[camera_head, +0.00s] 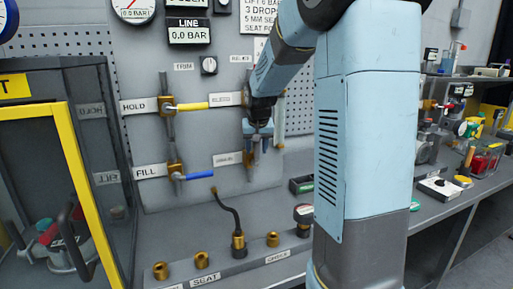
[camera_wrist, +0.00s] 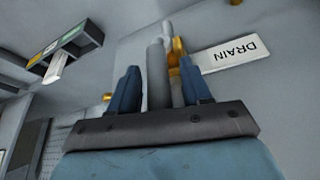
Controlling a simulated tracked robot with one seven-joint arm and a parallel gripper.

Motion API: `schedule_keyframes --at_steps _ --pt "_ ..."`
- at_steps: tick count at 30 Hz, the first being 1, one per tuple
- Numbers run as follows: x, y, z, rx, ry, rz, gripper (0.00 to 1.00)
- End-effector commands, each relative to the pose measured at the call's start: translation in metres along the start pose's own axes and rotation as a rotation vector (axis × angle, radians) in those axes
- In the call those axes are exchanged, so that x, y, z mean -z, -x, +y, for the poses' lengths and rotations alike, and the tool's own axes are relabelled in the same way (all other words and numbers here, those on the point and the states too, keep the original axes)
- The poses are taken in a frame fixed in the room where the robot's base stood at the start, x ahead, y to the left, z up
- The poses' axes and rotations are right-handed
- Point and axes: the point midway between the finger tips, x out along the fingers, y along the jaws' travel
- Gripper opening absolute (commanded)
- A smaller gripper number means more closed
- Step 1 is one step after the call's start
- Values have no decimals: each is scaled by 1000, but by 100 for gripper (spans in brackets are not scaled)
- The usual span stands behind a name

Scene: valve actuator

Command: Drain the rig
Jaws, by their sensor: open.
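My gripper (camera_head: 262,143) is open in front of the panel, between the upper label that seems to read BLEED (camera_head: 222,99) and a lower, blurred label (camera_head: 227,159). In the wrist view its two blue fingers (camera_wrist: 160,78) stand apart on either side of a grey rod (camera_wrist: 157,80). I cannot tell whether the rod is a pipe or a valve handle, or whether a finger touches it. A brass fitting (camera_wrist: 178,50) shows behind it, beside the DRAIN label (camera_wrist: 232,56). My arm and gripper hide most of this valve in the head view. The LINE display (camera_head: 189,31) reads 0.0 BAR.
The HOLD valve has a yellow handle (camera_head: 193,106) and the FILL valve a blue handle (camera_head: 200,175), both pointing right. Brass parts (camera_head: 201,260) and a hose fitting (camera_head: 238,243) stand on the bench below. A yellow-framed cabinet (camera_head: 75,165) stands at left.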

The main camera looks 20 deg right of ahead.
Motion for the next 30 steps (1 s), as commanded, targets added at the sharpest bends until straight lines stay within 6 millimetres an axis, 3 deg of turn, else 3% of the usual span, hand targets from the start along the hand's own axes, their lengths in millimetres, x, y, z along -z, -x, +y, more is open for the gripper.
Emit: schedule_keyframes --at_steps 2,15,30 --pt "0 0 0 0 0 0 42" --pt "0 0 0 0 0 0 0" --pt "1 0 5 6 -10 -2 0"
